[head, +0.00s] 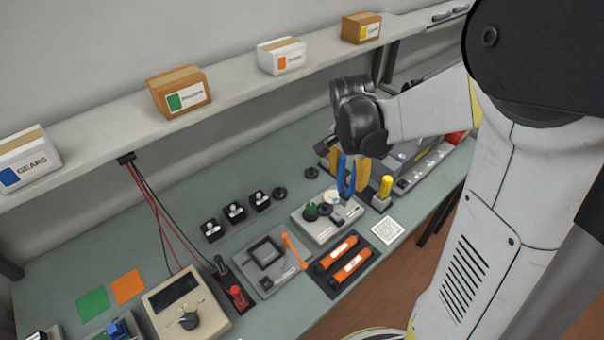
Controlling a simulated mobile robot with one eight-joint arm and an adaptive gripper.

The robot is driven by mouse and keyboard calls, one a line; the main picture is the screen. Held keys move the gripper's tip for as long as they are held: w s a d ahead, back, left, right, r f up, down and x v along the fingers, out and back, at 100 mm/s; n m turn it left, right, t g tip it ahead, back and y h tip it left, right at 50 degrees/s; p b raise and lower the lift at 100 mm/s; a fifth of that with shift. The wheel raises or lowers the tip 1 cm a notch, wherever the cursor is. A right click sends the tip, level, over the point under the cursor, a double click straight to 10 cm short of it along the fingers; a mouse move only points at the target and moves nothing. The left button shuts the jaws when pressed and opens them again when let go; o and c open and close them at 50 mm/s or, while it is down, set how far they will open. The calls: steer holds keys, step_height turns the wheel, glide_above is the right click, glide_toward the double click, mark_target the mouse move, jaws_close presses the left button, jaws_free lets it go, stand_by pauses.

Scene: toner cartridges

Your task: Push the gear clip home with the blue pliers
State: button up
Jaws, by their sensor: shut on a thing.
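The light grey gear plate (318,233) lies on the bench. It carries a green gear (311,212), a dark gear (325,209) and a pale disc (333,198). The gear clip is too small to make out.
A yellow-handled tool (385,187) stands in a holder close to the right of the pliers. Orange cartridges (350,264) lie on a dark mat in front. A grey machine (410,152) stands behind right. A shelf (105,130) with boxes runs above the bench.

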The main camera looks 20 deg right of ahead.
step_height(320, 180, down, 9)
steer(key=d+m+b, duration=0.1)
steer(key=b, duration=0.6)
steer(key=shift+s, duration=0.3)
steer(key=shift+w+a, duration=0.15)
steer(key=shift+w, duration=0.6)
stand_by(0.6)
steer(key=shift+s+r, duration=0.1)
steer(key=shift+s, duration=0.15)
step_height(320, 180, up, 8)
steer(key=p, duration=0.5)
steer(key=shift+p, duration=0.3)
